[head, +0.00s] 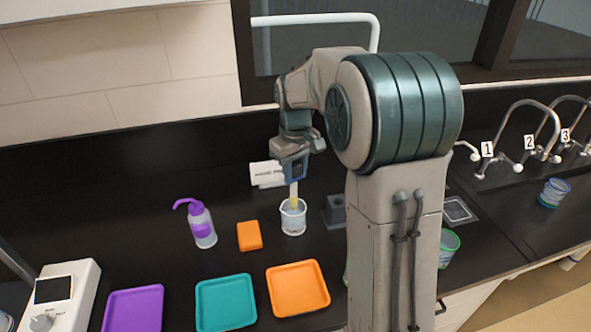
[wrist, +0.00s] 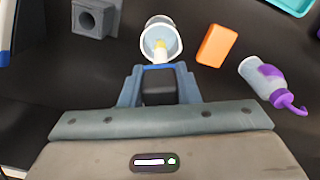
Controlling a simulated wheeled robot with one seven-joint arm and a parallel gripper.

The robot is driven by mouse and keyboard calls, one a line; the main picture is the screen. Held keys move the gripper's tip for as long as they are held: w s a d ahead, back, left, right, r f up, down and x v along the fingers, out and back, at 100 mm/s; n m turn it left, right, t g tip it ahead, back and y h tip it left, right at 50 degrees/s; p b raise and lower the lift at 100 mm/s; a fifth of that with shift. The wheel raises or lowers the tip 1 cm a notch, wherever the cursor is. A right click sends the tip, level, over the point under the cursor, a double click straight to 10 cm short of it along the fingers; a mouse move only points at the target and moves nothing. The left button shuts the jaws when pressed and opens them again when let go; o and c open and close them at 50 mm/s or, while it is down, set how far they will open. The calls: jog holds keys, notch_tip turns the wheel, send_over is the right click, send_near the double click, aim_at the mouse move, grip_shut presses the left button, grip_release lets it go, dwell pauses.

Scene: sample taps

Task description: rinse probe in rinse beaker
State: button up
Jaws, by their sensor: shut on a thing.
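My gripper (head: 295,172) is shut on the probe (head: 294,194), a slim pale stick with a yellowish part. The probe points down at the clear rinse beaker (head: 293,222), which stands upright on the black bench. Its lower end appears to be within the beaker's mouth; how deep it reaches is hard to tell. In the wrist view, the probe (wrist: 160,54) overlaps the rim of the beaker (wrist: 150,32) just beyond my blue fingers (wrist: 158,72). My gripper is above the beaker, apart from it.
A grey block with a hole (head: 336,212) stands right of the beaker. An orange block (head: 249,236) and a purple-capped wash bottle (head: 202,226) stand left. Purple, teal (head: 225,303) and orange (head: 298,290) trays lie in front. A white label card (head: 266,174) is behind. Numbered taps (head: 487,150) are right.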

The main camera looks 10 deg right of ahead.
aim_at(293, 193)
jog(key=shift+f, duration=0.1)
dwell(0.3)
jog(key=shift+f+b, duration=2.4)
jog(key=shift+f, duration=1.1)
jog(key=shift+w, duration=0.4)
jog(key=shift+s+a, duration=0.1)
jog(key=shift+s+a, duration=0.3)
jog(key=shift+s+d, duration=0.1)
jog(key=shift+d, duration=0.05)
